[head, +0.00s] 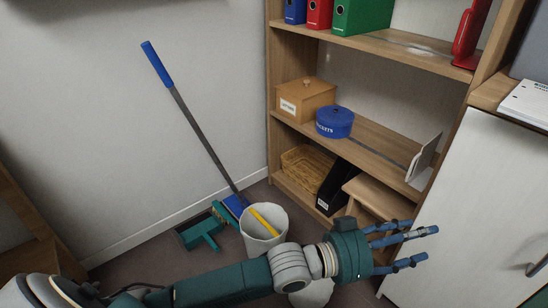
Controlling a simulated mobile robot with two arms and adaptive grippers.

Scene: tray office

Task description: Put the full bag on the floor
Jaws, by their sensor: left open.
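My left gripper (423,241) is open, with its blue fingers spread and nothing between them. It is at the lower right, in front of the shelf and near the white cabinet. A pale, rounded thing (314,294) shows partly below my left wrist, low in the picture. It may be the full bag, but my arm hides most of it and I cannot tell for sure. A whitish bin (259,247) stands on the floor (150,262) behind my left forearm, with a yellow thing (264,220) inside. My right gripper is not in view.
A blue-handled broom (190,120) leans on the wall by a green dustpan (203,236). The wooden shelf (365,143) holds binders, a box, a blue tin and a basket. A wooden stool (372,196) and white cabinet (470,210) bound the right side.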

